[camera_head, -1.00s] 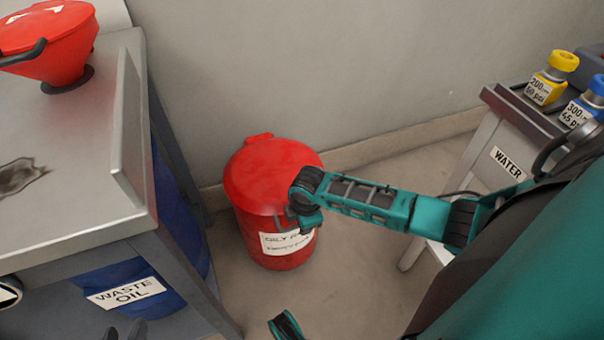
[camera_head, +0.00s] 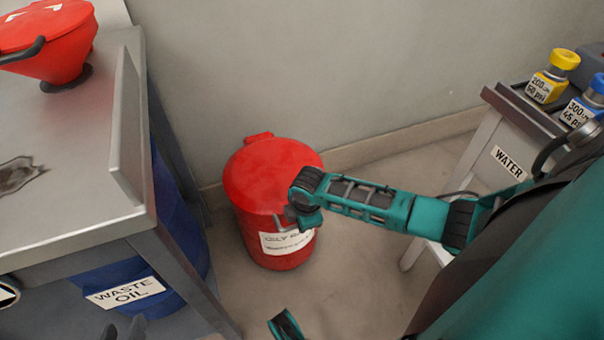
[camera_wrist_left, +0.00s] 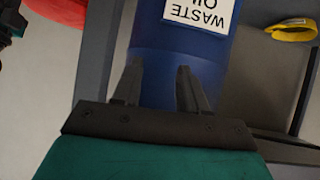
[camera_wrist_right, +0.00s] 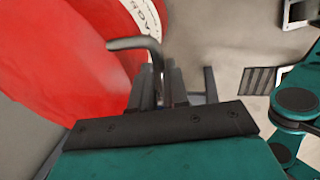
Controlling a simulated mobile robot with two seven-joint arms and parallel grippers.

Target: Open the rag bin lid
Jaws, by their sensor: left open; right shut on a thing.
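The red rag bin (camera_head: 248,225) stands on the floor by the wall, with a white label on its front. Its red lid (camera_head: 262,172) lies down on it, as far as I can see. My right arm reaches in from the right to the lid's front edge. In the right wrist view my right gripper (camera_wrist_right: 168,85) is shut on the bin's dark handle (camera_wrist_right: 135,43), beside the red surface. In the head view the arm hides most of this grip. My left gripper (camera_head: 124,331) is open and empty, low at the left; its spread fingers also show in the left wrist view (camera_wrist_left: 158,78).
A metal bench (camera_head: 75,190) with a red funnel (camera_head: 48,45) is at the left. A blue waste oil drum (camera_head: 115,300) stands under it. A side table (camera_head: 470,150) with yellow and blue bottles is at the right. Bare floor lies between the bin and that table.

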